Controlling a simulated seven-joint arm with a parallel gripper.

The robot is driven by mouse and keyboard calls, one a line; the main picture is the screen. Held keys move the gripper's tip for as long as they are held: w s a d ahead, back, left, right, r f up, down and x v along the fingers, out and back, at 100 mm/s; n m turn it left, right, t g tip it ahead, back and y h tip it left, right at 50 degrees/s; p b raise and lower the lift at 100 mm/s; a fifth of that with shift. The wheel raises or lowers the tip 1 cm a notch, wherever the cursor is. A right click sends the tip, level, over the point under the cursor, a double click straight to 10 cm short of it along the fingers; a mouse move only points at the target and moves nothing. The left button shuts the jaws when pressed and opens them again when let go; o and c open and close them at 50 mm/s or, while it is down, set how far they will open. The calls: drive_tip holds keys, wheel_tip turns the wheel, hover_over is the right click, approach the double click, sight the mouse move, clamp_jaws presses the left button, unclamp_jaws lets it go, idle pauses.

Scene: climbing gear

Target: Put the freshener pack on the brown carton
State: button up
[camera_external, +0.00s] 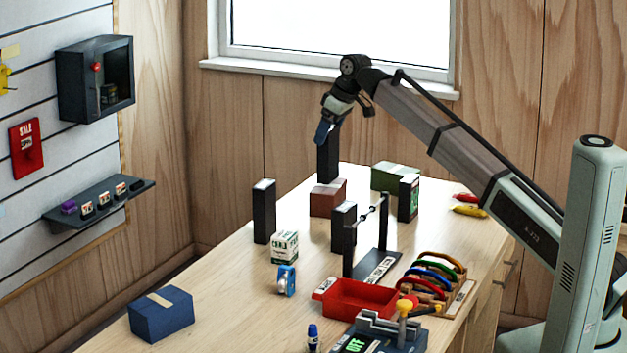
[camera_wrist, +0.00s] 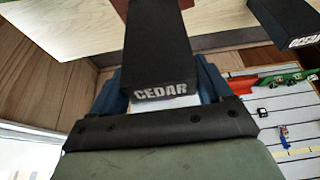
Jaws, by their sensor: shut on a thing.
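My gripper (camera_external: 325,132) is shut on a tall black pack (camera_external: 328,162), held upright. In the wrist view the black pack (camera_wrist: 155,50) bears the word CEDAR and sits between my blue fingers; I take it to be the freshener pack. The brown carton (camera_external: 328,201), a reddish-brown box, stands on the table directly below the pack. The pack's lower end appears at the carton's top; I cannot tell whether they touch. A little of the brown carton (camera_wrist: 121,6) shows behind the pack in the wrist view.
Other dark packs stand nearby: one left (camera_external: 264,213), one in front (camera_external: 343,228), one right (camera_external: 409,199). A green carton (camera_external: 391,178) is behind right, a blue carton (camera_external: 160,314) front left. A black rack (camera_external: 376,264) and red tray (camera_external: 358,298) are in front.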

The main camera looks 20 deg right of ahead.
drive_tip(key=shift+f, duration=0.8)
drive_tip(key=o, duration=1.3)
drive_tip(key=shift+o, duration=0.2)
drive_tip(key=v, duration=1.2)
